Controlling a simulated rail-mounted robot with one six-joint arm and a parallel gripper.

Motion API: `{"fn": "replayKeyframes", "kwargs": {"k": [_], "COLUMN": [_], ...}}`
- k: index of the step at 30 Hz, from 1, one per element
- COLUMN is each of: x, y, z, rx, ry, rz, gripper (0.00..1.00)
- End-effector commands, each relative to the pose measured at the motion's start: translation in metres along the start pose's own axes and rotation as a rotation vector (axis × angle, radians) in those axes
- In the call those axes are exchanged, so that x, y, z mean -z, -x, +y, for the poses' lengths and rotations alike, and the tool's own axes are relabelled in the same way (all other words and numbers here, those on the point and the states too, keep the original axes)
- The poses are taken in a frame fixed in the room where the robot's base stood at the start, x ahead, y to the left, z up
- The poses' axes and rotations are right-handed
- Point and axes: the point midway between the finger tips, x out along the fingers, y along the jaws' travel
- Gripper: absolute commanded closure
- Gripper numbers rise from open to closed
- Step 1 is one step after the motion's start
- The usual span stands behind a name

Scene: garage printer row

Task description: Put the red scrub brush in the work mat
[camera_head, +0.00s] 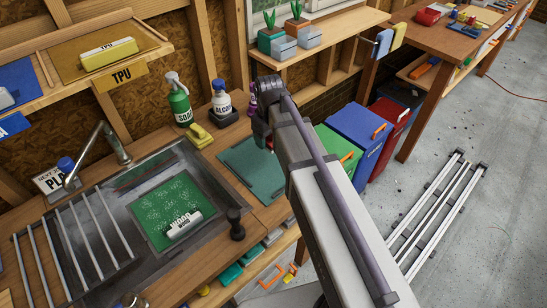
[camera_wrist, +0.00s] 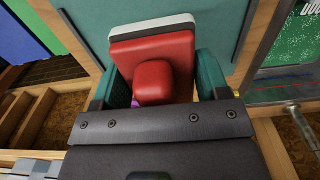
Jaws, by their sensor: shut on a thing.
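The red scrub brush (camera_wrist: 150,48), a red block with a raised red grip and a pale bristle edge, is between the teal fingers of my gripper (camera_wrist: 162,78) in the wrist view. My gripper is shut on it. The work mat (camera_wrist: 222,28) is a flat teal sheet behind the brush in that view. In the head view the mat (camera_head: 252,172) lies on the wooden bench, right of the sink, partly hidden by my arm. The brush is mostly hidden there by my arm. I cannot tell whether the brush touches the mat.
A dark upright knob (camera_head: 235,225) stands by the sink. Blue (camera_head: 358,128) and other bins are right.

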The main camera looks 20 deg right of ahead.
Motion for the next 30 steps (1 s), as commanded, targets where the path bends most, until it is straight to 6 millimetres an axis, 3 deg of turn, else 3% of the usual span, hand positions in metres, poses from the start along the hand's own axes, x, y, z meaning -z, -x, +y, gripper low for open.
{"fn": "replayKeyframes", "kwargs": {"k": [1,3,8,14,25,26,30], "x": [0.000,0.000,0.000,0.000,0.000,0.000,0.000], "y": [-0.028,-0.041,-0.041,-0.079,-0.079,-0.079,-0.078], "z": [0.000,0.000,0.000,0.000,0.000,0.000,0.000], "rx": [0.000,0.000,0.000,0.000,0.000,0.000,0.000], "ry": [0.000,-0.001,-0.001,-0.001,-0.001,-0.001,-0.001], "rz": [0.000,0.000,0.000,0.000,0.000,0.000,0.000], "gripper": [0.51,0.51,0.51,0.51,0.51,0.31,0.17]}}
